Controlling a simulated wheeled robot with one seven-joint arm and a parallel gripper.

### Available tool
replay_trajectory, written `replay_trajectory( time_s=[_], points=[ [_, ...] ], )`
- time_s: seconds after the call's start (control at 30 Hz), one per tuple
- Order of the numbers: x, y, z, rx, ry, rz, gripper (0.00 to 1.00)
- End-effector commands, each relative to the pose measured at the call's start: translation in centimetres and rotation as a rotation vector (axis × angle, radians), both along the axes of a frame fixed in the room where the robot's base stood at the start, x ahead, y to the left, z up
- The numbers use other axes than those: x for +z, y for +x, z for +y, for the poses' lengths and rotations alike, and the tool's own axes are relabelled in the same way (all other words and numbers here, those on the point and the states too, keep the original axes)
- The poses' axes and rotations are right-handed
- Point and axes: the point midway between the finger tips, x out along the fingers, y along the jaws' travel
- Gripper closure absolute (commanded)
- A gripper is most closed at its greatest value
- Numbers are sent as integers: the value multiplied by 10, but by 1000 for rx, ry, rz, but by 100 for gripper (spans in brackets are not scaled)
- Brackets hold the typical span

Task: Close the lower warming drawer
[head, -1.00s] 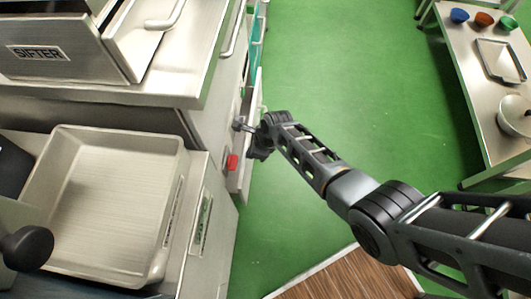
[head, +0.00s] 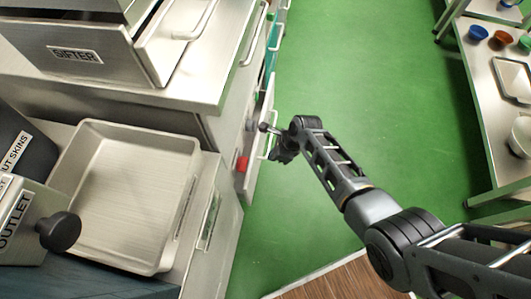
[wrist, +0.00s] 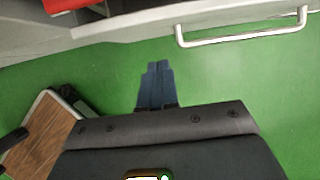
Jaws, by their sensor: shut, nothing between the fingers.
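The lower warming drawer's pale front panel (head: 259,150) stands out from the counter's side in the head view, so the drawer is partly open. Its bar handle shows in the wrist view (wrist: 243,27), at the upper right. My gripper (head: 284,156) is on the aisle side of this front, low beside it; my wrist hides part of the handle in the head view. In the wrist view my gripper (wrist: 157,68) has its blue-grey fingers together and empty, apart from the drawer front, with green floor visible between them.
A red object (head: 242,163) shows beside the drawer front. The sifter drawer (head: 150,50) and a metal tray (head: 125,190) are on the left. A side table (head: 490,120) with bowls stands on the right. Green floor (head: 360,70) is clear between.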

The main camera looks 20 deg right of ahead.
Motion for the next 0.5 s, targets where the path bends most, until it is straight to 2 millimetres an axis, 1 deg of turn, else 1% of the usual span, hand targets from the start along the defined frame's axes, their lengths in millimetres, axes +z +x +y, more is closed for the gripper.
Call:
replay_trajectory(
  time_s=[0.03, 0.2, 0.4, 0.47, 0.5],
  points=[
    [15, -4, -4, -2, 0, 1, 100],
    [44, -10, -14, -1, -1, 0, 100],
    [61, -15, -20, -1, 0, 2, 100],
    [61, -16, -21, -1, 4, 3, 100],
    [58, -18, -22, -1, 13, 6, 100]
  ],
)
